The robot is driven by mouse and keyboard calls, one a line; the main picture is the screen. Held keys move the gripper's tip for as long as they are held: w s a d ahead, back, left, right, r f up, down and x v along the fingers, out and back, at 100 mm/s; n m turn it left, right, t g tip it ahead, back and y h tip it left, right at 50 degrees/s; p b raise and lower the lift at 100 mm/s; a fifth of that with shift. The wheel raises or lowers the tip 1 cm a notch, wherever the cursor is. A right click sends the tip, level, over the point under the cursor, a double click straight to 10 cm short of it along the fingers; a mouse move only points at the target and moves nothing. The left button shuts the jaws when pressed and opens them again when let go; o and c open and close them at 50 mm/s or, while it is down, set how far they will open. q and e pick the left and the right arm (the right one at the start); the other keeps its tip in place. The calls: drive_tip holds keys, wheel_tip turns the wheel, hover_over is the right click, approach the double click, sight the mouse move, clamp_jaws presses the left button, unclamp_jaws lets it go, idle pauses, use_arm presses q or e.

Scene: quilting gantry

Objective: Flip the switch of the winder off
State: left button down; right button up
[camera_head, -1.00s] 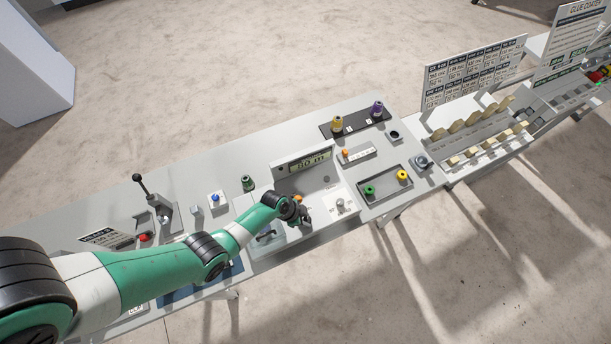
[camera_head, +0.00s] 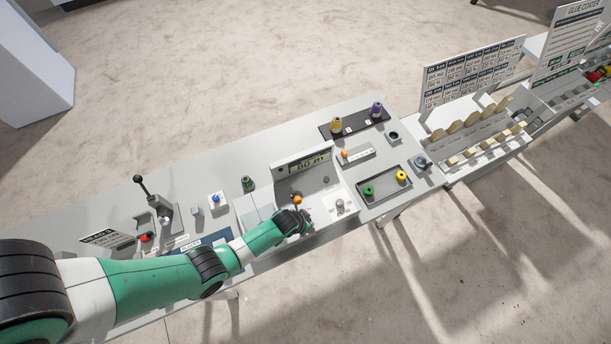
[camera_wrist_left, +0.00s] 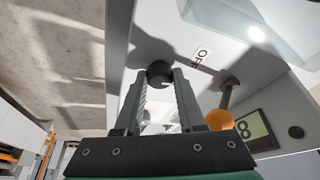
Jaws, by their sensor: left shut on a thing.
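The winder (camera_head: 337,183) is a light grey unit with a digital display (camera_head: 309,164) at its back. My left gripper (camera_head: 307,226) is low at the winder's front edge, its fingers hard to make out there. In the left wrist view, the gripper (camera_wrist_left: 160,85) is shut on a dark round knob (camera_wrist_left: 159,74), which looks like the switch's knob. My right gripper is out of view.
A grey knob (camera_head: 340,205) stands right of the gripper. A tray (camera_head: 362,200) with green and yellow spools lies further right. A black-handled lever (camera_head: 142,182) and a blue button (camera_head: 215,198) are on the table to the left.

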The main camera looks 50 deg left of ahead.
use_arm(q)
drive_tip(key=shift+d+n+g+y+b, duration=0.1)
drive_tip(key=shift+n+g+y+b, duration=0.45)
drive_tip(key=shift+n, duration=1.65)
drive_tip(key=c, duration=0.5)
unclamp_jaws()
